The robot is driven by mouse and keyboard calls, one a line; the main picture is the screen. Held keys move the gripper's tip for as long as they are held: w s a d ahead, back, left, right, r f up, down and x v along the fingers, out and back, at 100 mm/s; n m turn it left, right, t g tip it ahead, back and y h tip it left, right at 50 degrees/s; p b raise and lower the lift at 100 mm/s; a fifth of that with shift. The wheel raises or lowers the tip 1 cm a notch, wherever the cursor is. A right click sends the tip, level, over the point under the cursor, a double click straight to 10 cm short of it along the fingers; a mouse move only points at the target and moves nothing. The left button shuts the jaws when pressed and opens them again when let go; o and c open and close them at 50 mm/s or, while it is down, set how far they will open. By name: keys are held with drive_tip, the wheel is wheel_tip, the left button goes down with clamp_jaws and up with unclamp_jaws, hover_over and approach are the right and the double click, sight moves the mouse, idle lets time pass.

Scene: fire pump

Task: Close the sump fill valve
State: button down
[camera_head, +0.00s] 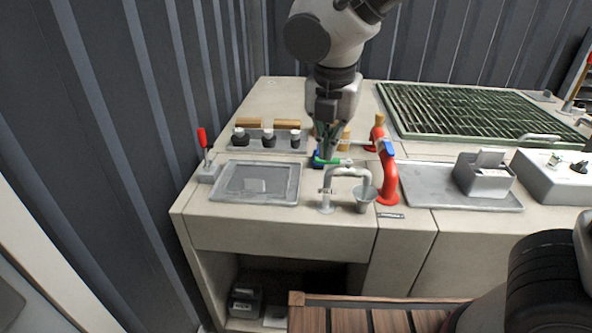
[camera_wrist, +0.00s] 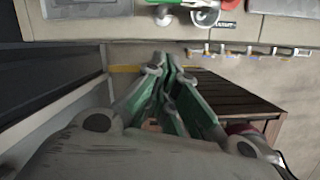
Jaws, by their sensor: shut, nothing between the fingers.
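My gripper (camera_head: 325,153) points down over the counter, close behind the curved grey tap (camera_head: 346,172). In the wrist view its green-padded fingers (camera_wrist: 165,62) are together with nothing between them. A small bright green and blue piece (camera_head: 328,161) shows at the fingertips; I cannot tell whether they touch it. A red bent pipe (camera_head: 389,182) with a blue lever (camera_head: 388,147) stands right of the tap. A metal cup (camera_head: 365,196) stands below the spout. No readable label shows which valve is the sump fill valve.
A grey tray (camera_head: 256,182), a red-handled lever (camera_head: 202,138) and a rack of dark knobs (camera_head: 268,139) lie left. A green grating (camera_head: 460,112) is at the back right. A grey box (camera_head: 484,176) sits on the right tray. A slatted wooden surface (camera_head: 370,316) is in front.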

sight(334, 161)
drive_tip(key=n, duration=0.3)
drive_tip(key=shift+w+a, duration=0.15)
drive_tip(key=w+f, duration=0.6)
drive_tip(key=f, duration=0.3)
drive_tip(key=shift+w+d+f, duration=0.2)
drive_tip(key=shift+w+f, duration=0.05)
drive_tip(key=shift+f, duration=0.05)
